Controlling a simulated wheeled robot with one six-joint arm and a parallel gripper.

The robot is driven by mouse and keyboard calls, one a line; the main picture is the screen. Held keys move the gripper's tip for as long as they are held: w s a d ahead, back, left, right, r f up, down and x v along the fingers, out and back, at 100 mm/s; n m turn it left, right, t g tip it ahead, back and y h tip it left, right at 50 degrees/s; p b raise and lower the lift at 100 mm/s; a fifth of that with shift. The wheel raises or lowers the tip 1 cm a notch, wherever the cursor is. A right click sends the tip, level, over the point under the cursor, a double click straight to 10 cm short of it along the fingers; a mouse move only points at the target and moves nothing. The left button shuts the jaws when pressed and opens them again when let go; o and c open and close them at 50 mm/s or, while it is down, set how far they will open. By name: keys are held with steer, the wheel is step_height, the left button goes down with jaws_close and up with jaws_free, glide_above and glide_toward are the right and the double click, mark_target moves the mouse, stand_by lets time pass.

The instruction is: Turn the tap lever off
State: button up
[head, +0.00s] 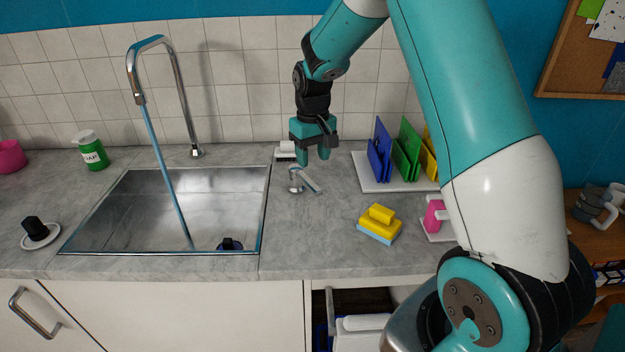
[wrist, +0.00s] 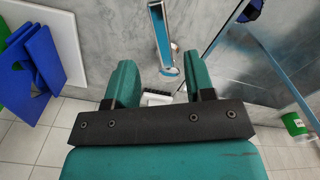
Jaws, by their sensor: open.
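The chrome tap lever (head: 311,181) stands on the counter right of the sink, on a short round base. It slants down to the right in the head view. In the wrist view the lever (wrist: 161,36) runs lengthwise, its near end between my fingertips in the picture. My gripper (head: 314,157) is open and empty, pointing down above and slightly behind the lever; its fingertips also show in the wrist view (wrist: 160,66). No contact is visible. The tall chrome spout (head: 178,75) arches over the sink, and a blue stream of water (head: 165,170) runs from it into the basin.
The steel sink (head: 120,200) lies left of the lever. A white brush (head: 286,150) stands behind it. A rack with coloured boards (head: 370,182) is to the right, and a yellow sponge (head: 380,222) is front right. A green soap bottle (head: 91,152) stands far left.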

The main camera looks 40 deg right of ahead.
mark_target(313, 184)
step_height(313, 184, down, 8)
steer(key=shift+r+p, duration=0.1)
steer(key=shift+p, duration=0.35)
jaws_close()
